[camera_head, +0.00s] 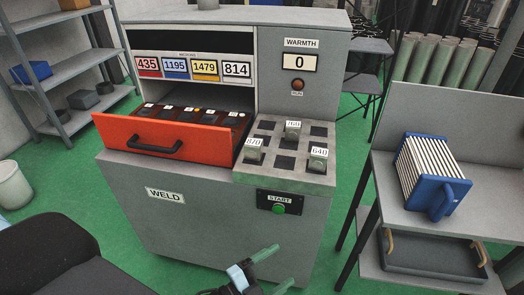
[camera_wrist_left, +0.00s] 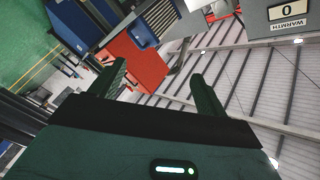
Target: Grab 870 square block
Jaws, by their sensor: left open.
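The 870 square block (camera_head: 253,155) is a grey-green block with a white label on top. It stands upright in a left-hand socket of the grey socket panel (camera_head: 240,177) on the machine. The 760 block (camera_head: 293,134) and the 640 block (camera_head: 318,164) stand in other sockets of the panel. My left gripper (camera_head: 274,270) is low in front of the machine, below the START button and well apart from the blocks. Its open, empty fingers also show in the left wrist view (camera_wrist_left: 160,85). My right gripper is not in view.
An open orange drawer (camera_head: 170,141) sticks out left of the socket panel. The START button (camera_head: 279,208) is below the panel. A table at right holds a blue ribbed part (camera_head: 432,178) above a dark tray (camera_head: 430,257). Grey shelves (camera_head: 62,62) stand at left.

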